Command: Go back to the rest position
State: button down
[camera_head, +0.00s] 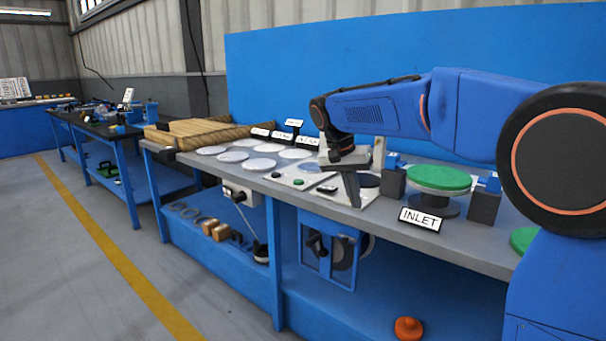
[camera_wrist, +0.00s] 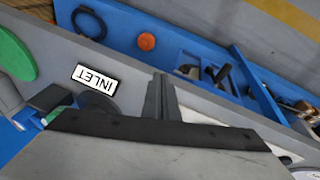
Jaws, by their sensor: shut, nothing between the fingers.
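My gripper (camera_head: 353,190) is shut and empty. It points down over the front part of the grey workbench (camera_head: 470,245), in front of the panel with small buttons. In the wrist view its closed fingers (camera_wrist: 162,98) stand near the middle, over the bench's front edge. The flanged shell's green round cover (camera_head: 440,178) sits on a dark base to the right of my gripper. The INLET sign (camera_head: 420,219) stands in front of it, and it also shows in the wrist view (camera_wrist: 96,79). My blue arm reaches in from the right, bent above the bench.
Dark blocks (camera_head: 484,206) flank the green cover. An orange knob-like part (camera_head: 408,328) lies on the lower shelf. The floor (camera_head: 70,260) at the left is clear.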

jog(key=s+d+n+y, duration=0.1)
jog(key=s+d, duration=0.6)
jog(key=s, duration=0.3)
jog(key=s+d+f+n+t, duration=0.1)
jog(key=s+f, duration=0.3)
jog(key=s, duration=0.5)
jog(key=s+d+f+n+t+y, duration=0.1)
jog(key=s+d+f, duration=0.3)
jog(key=s, duration=0.5)
jog(key=s+d+f+n+t+y, duration=0.1)
jog(key=s+d+f+n, duration=0.1)
jog(key=s+f, duration=0.3)
jog(key=s+d, duration=0.1)
jog(key=s, duration=0.2)
jog(key=shift+s+f+t, duration=0.2)
jog(key=shift+s+t, duration=0.1)
jog(key=shift+s, duration=0.1)
